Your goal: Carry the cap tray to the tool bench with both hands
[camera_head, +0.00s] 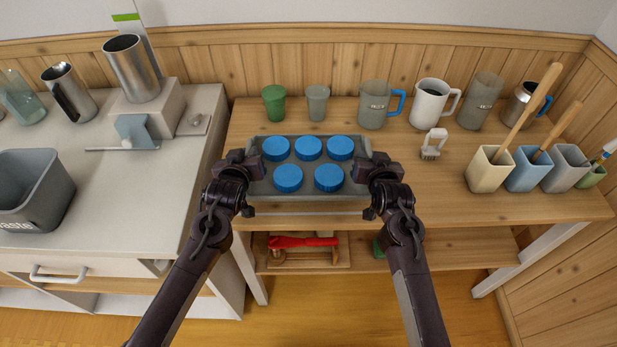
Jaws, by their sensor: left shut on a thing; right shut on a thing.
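The cap tray (310,190) is grey and holds several blue caps (308,148) in two rows. It is over the front left part of the wooden tool bench (400,205); I cannot tell whether it touches the top. My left gripper (249,168) is shut on the tray's left end. My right gripper (365,172) is shut on the tray's right end. The grippers hide the tray's ends.
Cups and mugs (374,104) stand along the back of the bench. A small white brush (433,144) lies right of the tray. Square pots (488,170) with wooden handles stand at the right. A white counter (130,200) with a waste bin (35,190) is at the left.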

